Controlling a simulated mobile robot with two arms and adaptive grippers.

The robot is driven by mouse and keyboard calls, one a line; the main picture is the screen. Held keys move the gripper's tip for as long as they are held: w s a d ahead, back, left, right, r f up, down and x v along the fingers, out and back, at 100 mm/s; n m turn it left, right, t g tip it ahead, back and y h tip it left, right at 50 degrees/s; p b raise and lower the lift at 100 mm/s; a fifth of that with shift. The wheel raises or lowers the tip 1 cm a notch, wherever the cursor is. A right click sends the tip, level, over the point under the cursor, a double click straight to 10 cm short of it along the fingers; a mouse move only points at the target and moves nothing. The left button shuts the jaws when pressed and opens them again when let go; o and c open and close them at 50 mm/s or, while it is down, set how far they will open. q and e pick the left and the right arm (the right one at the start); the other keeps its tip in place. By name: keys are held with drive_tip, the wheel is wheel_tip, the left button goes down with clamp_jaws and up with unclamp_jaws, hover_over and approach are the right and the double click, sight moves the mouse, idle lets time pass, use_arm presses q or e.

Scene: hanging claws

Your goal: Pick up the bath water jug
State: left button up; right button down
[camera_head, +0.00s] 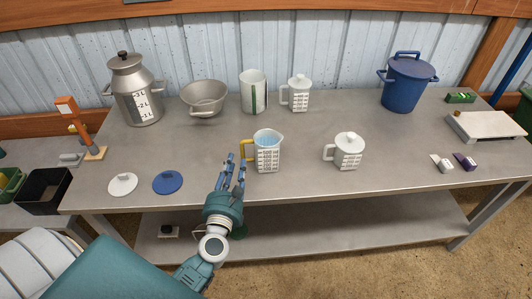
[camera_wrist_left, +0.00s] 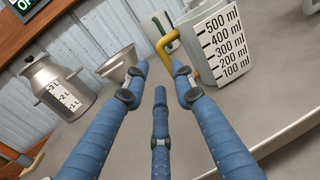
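An open measuring jug (camera_head: 267,154) with a yellow handle, a pale blue inside and a scale in ml stands upright near the table's front edge. I take it to be the bath water jug, though no label confirms this. It also shows at the upper right of the left wrist view (camera_wrist_left: 218,45), with its handle just beyond the fingertips. My left gripper (camera_head: 235,165) is left of the jug, close to the handle, with its blue fingers spread and nothing between them. I cannot tell whether a finger touches the handle. My right gripper is not in view.
A lidded white jug (camera_head: 348,151) stands to the right. A blue lid (camera_head: 167,182) and a white lid (camera_head: 123,184) lie front left. A metal can (camera_head: 135,92), bowl (camera_head: 204,97), striped container (camera_head: 253,91), another lidded jug (camera_head: 298,93) and blue pot (camera_head: 407,84) stand behind.

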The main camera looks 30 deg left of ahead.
sight(241, 147)
use_arm(q)
drive_tip(key=x, duration=0.3)
drive_tip(key=shift+w, duration=0.2)
drive_tip(key=p+x, duration=0.1)
drive_tip(key=x, duration=0.4)
drive_tip(key=shift+w, duration=0.2)
drive_tip(key=shift+s+d+r, duration=0.1)
clamp_jaws()
drive_tip(key=shift+r, duration=0.1)
